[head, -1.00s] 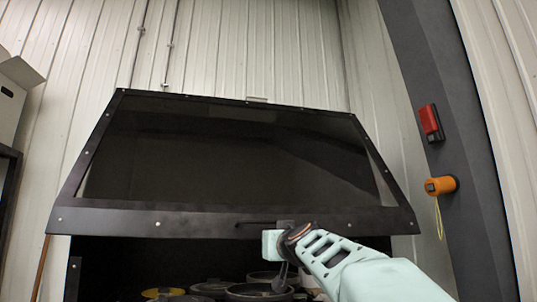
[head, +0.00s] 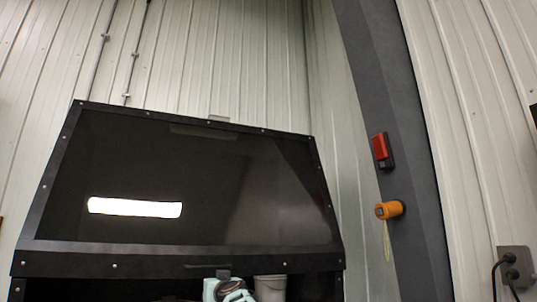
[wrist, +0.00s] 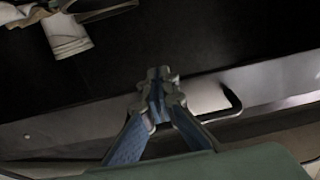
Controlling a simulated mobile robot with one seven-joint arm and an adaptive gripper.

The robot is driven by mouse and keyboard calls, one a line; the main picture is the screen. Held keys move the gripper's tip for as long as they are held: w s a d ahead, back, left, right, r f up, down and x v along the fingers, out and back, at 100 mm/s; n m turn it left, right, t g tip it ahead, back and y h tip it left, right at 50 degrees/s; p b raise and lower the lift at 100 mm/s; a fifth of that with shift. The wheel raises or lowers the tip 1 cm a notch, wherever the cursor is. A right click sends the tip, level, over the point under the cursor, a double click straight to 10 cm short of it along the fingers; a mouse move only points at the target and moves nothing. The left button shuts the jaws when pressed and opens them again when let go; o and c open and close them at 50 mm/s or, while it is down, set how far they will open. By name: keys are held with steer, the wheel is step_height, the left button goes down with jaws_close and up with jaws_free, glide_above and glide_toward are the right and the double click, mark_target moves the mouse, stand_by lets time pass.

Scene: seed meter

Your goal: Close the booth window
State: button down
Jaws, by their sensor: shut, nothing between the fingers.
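The booth window (head: 190,180) is a dark, glossy pane in a black bolted frame, tilted back in the head view. A dark gap shows below its lower rail, so it stands open at least partly. A black bar handle (head: 207,266) sits on the lower rail; in the wrist view this handle (wrist: 232,101) is just right of my fingertips. My gripper (wrist: 160,82) is shut and empty, beside the handle and not around it. I cannot tell whether they touch. In the head view my gripper (head: 223,273) is at the rail, mostly hidden at the bottom edge.
A pale bucket (head: 270,287) stands inside the booth, below the rail; a pale bucket also shows in the wrist view (wrist: 66,36). A grey post (head: 395,165) right of the booth carries a red box (head: 381,148) and an orange device (head: 389,210) with a hanging cord.

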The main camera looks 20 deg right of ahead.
steer(key=shift+w+a+f+p, duration=0.1)
steer(key=shift+w+f+p, duration=0.2)
steer(key=shift+w, duration=0.45)
steer(key=shift+w+a+f+p, duration=0.15)
steer(key=shift+w+p, duration=0.2)
steer(key=shift+w, duration=0.45)
steer(key=shift+w+f+p, duration=0.25)
steer(key=shift+w+p, duration=0.1)
steer(key=shift+w, duration=0.4)
